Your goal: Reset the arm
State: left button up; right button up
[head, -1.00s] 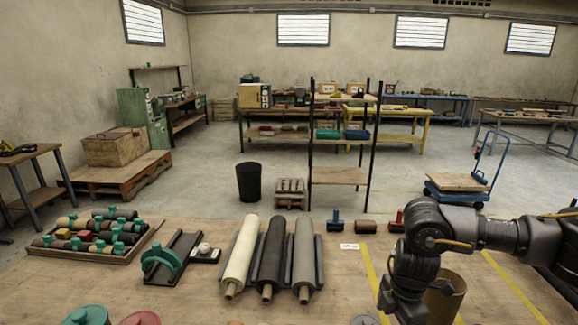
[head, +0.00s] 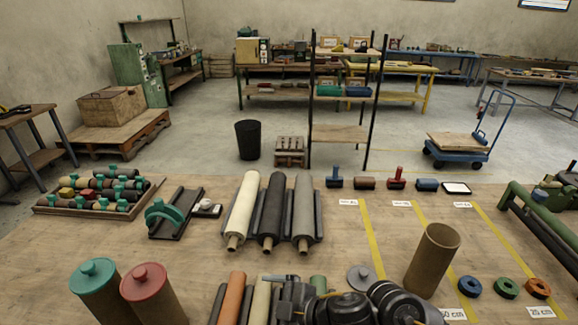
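My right arm shows as dark links at the bottom edge of the head view, right of centre. A dark end part (head: 290,292), which looks like my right gripper, lies over several short coloured rolls at the bottom centre. Its fingers cannot be made out, so I cannot tell whether it is open or shut. My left gripper and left arm are out of view. Cream (head: 243,207), black (head: 272,210) and grey (head: 303,208) sheet rolls lie side by side on the wooden table (head: 100,235).
An upright brown tube (head: 433,258) stands right of my arm, near blue (head: 470,286), green (head: 506,288) and orange (head: 537,288) rings. Green-lidded (head: 93,284) and red-lidded (head: 150,288) cylinders stand front left. A tray of rolls (head: 45,211) sits far left.

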jog(key=s+d+f+m+t+h, duration=0.2)
jog(key=d+f+m+h, duration=0.15)
jog(key=d+m, duration=0.35)
jog(key=s+d+f+m+t+h, duration=0.1)
jog(key=d+f+m+h, duration=0.3)
jog(key=d, duration=0.5)
jog(key=s+d+f+m+g+h, duration=0.2)
jog(key=s+d+f+m, duration=0.15)
jog(key=s+d, duration=0.4)
jog(key=s+d+f+m+g+h, duration=0.1)
jog(key=s+d+f+m+g, duration=0.25)
jog(key=s+d, duration=0.35)
notch_tip(320, 180, down, 33)
jog(key=s+a+n+b, duration=0.1)
jog(key=s+b, duration=0.1)
jog(key=b, duration=0.4)
jog(key=s+d+f+g+b, duration=0.1)
jog(key=s+f+b, duration=0.1)
jog(key=s+f, duration=0.6)
jog(key=s+d+f+g+b, duration=0.1)
jog(key=s+f+b, duration=0.1)
jog(key=s+f, duration=0.6)
notch_tip(320, 180, down, 3)
jog(key=shift+s+d+r, duration=0.1)
jog(key=shift+s+d, duration=0.1)
jog(key=shift+d, duration=0.05)
